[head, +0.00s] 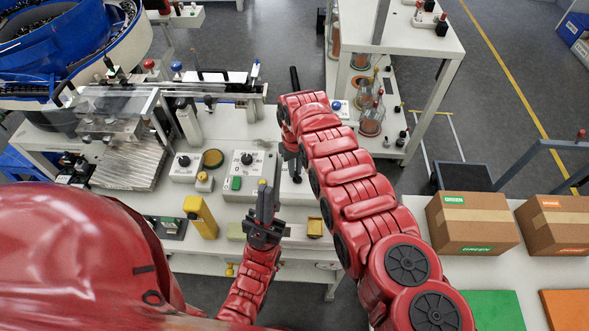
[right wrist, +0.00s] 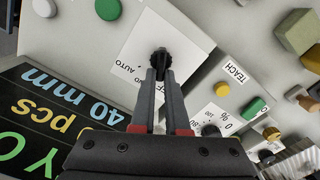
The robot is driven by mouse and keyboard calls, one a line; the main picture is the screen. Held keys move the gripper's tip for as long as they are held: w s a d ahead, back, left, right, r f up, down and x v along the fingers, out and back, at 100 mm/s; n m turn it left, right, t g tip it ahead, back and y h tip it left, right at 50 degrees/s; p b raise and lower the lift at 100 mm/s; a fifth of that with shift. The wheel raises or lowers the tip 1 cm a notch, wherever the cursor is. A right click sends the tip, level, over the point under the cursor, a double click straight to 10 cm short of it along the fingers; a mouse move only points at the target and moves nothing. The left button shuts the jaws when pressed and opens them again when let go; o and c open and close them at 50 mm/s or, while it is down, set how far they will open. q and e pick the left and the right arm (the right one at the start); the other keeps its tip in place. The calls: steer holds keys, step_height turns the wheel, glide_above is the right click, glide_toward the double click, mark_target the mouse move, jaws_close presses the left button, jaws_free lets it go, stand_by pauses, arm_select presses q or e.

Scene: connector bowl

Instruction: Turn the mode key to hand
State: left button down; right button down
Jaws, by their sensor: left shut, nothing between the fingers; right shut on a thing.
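The mode key (right wrist: 161,58) is a small black key on a white label plate (right wrist: 135,62) in the right wrist view. The plate shows AUTO and OFF lettering. My right gripper (right wrist: 162,78) is shut on the key, its fingertips around the black grip. In the head view my right gripper (head: 291,165) points down at the control panel and hides most of the key. My left gripper (head: 265,200) is shut and empty, held in front of the panel, left of the right gripper.
A yellow block (head: 201,216) stands further left. In the right wrist view, a dark display (right wrist: 60,120) lies close beside the key plate. Cardboard boxes (head: 472,222) stand at right.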

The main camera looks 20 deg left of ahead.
steer(key=m, duration=0.2)
steer(key=shift+w+d+m, duration=0.15)
steer(key=shift+m, duration=0.15)
steer(key=shift+w+d+m, duration=0.1)
steer(key=shift+d+m, duration=0.05)
steer(key=shift+m, duration=1.35)
steer(key=c, duration=0.9)
jaws_free()
steer(key=shift+r, duration=0.1)
